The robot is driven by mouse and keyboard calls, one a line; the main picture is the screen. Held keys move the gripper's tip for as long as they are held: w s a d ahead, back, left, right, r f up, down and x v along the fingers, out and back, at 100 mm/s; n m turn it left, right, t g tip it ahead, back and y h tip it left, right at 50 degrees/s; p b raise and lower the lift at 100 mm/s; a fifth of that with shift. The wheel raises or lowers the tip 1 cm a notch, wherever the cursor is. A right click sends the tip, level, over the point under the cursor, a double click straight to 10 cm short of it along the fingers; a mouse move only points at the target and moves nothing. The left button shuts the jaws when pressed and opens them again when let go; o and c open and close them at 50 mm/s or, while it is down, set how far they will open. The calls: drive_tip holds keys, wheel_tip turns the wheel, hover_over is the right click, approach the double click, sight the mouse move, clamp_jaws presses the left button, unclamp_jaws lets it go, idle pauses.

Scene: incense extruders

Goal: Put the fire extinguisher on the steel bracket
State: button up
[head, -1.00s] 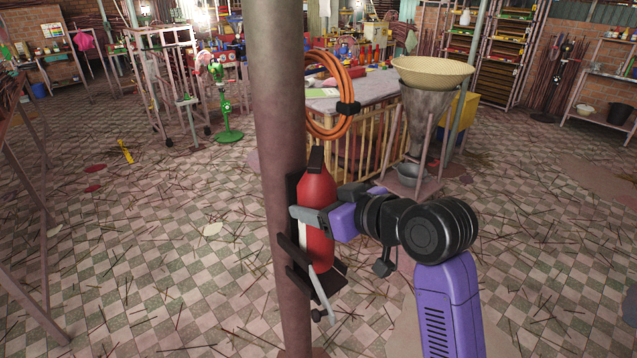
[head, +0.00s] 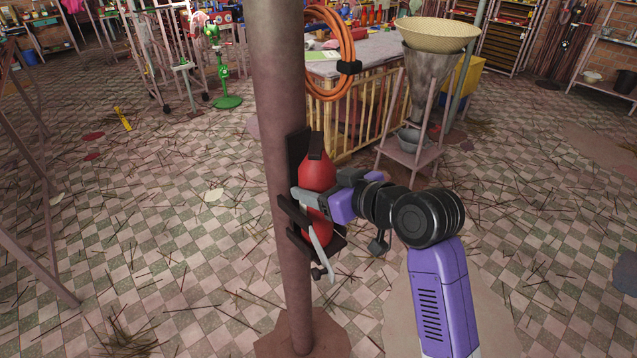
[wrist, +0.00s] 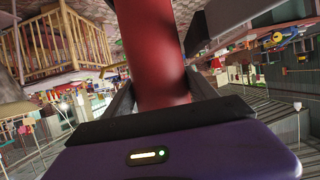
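The red fire extinguisher (head: 317,172) stands upright against the right side of the brown post, with a black top. The dark steel bracket (head: 297,150) is fixed to that post, with a back plate, a side arm and a low shelf (head: 333,240). The extinguisher is inside the bracket, its base close to the shelf; I cannot tell whether it touches. My gripper (head: 308,197) reaches in from the right, with a grey finger across the cylinder. In the wrist view, the gripper's fingers (wrist: 160,90) press both sides of the red cylinder (wrist: 152,40).
The post (head: 281,100) stands on a wide foot (head: 300,335). A funnel stand (head: 425,110) and a slatted wooden table (head: 350,120) are behind. Thin sticks litter the tiled floor.

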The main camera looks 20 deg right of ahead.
drive_tip(key=o, duration=0.4)
drive_tip(key=shift+o, duration=0.2)
drive_tip(key=shift+s+r, duration=0.1)
drive_tip(key=shift+r, duration=0.05)
drive_tip(key=v, duration=1.1)
drive_tip(key=shift+s+r+b, duration=0.2)
drive_tip(key=shift+s+b, duration=0.15)
drive_tip(key=shift+d, duration=0.15)
